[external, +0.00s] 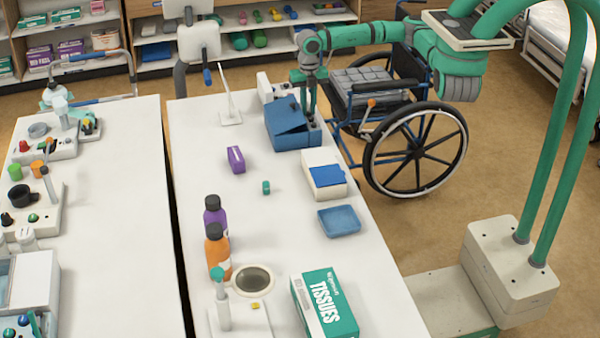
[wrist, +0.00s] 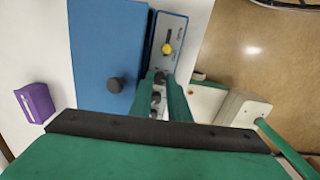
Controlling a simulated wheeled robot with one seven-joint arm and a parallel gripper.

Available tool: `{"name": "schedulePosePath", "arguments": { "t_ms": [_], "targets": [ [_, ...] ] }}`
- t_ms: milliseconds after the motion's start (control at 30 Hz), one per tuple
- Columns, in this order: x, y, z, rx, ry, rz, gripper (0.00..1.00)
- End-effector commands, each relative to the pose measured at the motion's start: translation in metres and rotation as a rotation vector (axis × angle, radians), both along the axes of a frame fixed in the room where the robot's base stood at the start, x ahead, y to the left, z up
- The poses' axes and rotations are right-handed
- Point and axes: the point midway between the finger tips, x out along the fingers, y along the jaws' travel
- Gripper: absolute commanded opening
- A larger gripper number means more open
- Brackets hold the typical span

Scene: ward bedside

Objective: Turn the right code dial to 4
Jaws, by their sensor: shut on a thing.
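The blue box (external: 290,136) stands at the far right edge of the table, and its lid (wrist: 98,50) fills the left middle of the wrist view. Beside the lid is a narrow pale panel (wrist: 172,30) with a yellow knob (wrist: 167,48) and several dark dials in a row. My gripper (wrist: 160,78) is over this panel, its green fingers shut on a dark dial (wrist: 160,77), taken as the right code dial. Two other dials (wrist: 156,97) show between the fingers. The dial's number cannot be read. In the external view my gripper (external: 309,112) points down at the box.
A dark lid knob (wrist: 116,85) stands close left of my fingers. A purple box (external: 236,159), a white box with a blue top (external: 325,186) and a blue tray (external: 339,220) are on the table. A wheelchair (external: 415,150) stands beside the table, under my arm.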

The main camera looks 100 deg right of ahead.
Motion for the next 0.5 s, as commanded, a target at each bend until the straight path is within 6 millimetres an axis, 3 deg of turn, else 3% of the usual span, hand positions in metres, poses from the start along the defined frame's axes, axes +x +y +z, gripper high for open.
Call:
{"name": "schedulePosePath", "arguments": {
  "t_ms": [500],
  "targets": [
    [0.0,-0.0007,0.001,-0.002,-0.001,-0.052,0.0]
  ]
}}
